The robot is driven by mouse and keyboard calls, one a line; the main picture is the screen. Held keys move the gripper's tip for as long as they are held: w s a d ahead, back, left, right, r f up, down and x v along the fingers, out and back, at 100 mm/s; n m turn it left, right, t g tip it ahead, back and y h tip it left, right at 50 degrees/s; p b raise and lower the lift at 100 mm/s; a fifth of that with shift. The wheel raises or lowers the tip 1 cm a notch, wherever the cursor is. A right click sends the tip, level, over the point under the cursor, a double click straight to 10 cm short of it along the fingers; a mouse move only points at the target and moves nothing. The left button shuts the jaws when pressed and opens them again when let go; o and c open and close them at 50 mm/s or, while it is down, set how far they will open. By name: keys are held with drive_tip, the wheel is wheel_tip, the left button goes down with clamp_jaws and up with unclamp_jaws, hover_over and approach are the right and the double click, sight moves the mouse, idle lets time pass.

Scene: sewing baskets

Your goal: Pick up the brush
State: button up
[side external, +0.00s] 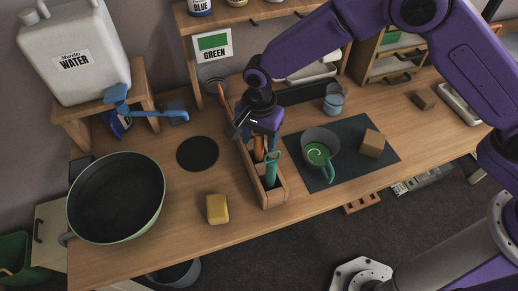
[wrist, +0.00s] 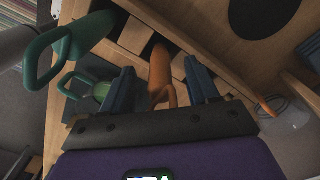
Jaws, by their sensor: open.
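A narrow wooden caddy (side external: 276,199) on the bench holds upright tools. One has an orange handle (side external: 259,149) and one a teal looped handle (side external: 271,168). I cannot tell for sure which is the brush, as their lower parts are hidden in the caddy. My gripper (side external: 261,132) is over the caddy, pointing down. In the wrist view its two blue fingers (wrist: 160,88) are apart, with the orange handle (wrist: 160,68) showing between them; I see no clear contact. The teal handle (wrist: 66,44) is outside the fingers, to the left.
A cup with green liquid (side external: 318,152) and a tan block (side external: 372,144) stand on a dark mat (side external: 312,180) right of the caddy. A yellow block (side external: 217,209) and a large dark bowl (side external: 116,198) are left.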

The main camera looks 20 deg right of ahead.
clamp_jaws()
